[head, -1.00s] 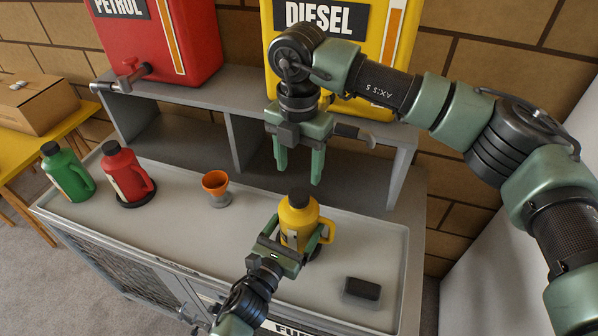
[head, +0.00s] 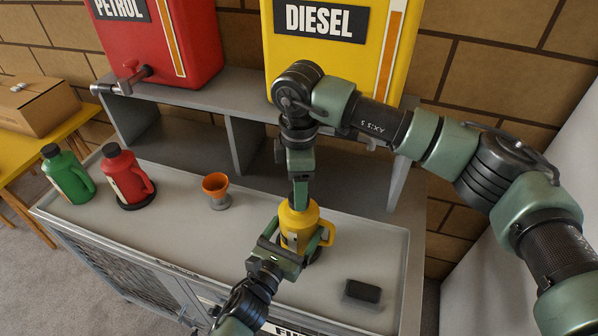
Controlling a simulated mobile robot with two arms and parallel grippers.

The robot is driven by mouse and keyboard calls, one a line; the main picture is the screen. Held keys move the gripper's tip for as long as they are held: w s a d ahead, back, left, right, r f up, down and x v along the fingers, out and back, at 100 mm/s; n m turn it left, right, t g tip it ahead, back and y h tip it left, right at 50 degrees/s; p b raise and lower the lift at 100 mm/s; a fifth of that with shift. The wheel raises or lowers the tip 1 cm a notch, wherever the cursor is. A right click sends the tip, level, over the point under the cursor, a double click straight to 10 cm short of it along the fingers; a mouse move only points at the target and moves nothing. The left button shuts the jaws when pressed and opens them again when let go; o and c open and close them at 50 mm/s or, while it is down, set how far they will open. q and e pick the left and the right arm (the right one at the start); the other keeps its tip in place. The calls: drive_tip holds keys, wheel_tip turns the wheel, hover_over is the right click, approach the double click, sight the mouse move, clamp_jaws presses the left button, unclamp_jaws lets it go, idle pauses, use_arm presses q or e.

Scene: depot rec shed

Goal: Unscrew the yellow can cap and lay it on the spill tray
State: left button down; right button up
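The yellow can (head: 294,243) stands upright on the grey, rimmed tray top (head: 170,187) of the cabinet, its handle to the right. My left gripper (head: 283,246) is shut on the can's body from the front. My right gripper (head: 300,197) points straight down at the can's top from above. Its fingers are seen edge-on and cover the black cap, so I cannot tell whether they grip it. The cap is hidden in this view.
An orange funnel cup (head: 215,187), a red can (head: 124,176) and a green can (head: 68,176) stand to the left. A black block (head: 361,291) lies front right. The grey shelf (head: 345,160) and yellow diesel tank (head: 330,50) stand behind. The tray between funnel and yellow can is clear.

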drive_tip(key=shift+f, duration=1.25)
